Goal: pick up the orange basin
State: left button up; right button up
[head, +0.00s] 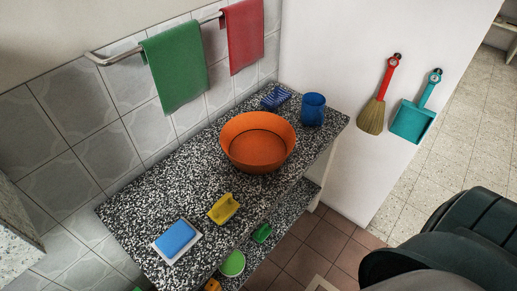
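The orange basin (258,143) stands upright on the speckled black-and-white counter (160,200), near its far right part. It is round and wide, looks empty, and its near side sits close to the counter's front edge. Nothing holds it. Neither my left nor my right gripper shows in the head view.
A blue cup (313,109) and a blue item (275,97) stand behind the basin. Green (175,65) and red (243,35) towels hang above. A dark rounded shape covers the lower right corner.

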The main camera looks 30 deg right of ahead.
aim_at(256, 142)
jog(key=k+l+z, duration=0.1)
jog(key=k+z, duration=0.25)
jog(key=k+l+z, duration=0.2)
jog(key=z, duration=0.15)
jog(key=k+l+z, duration=0.35)
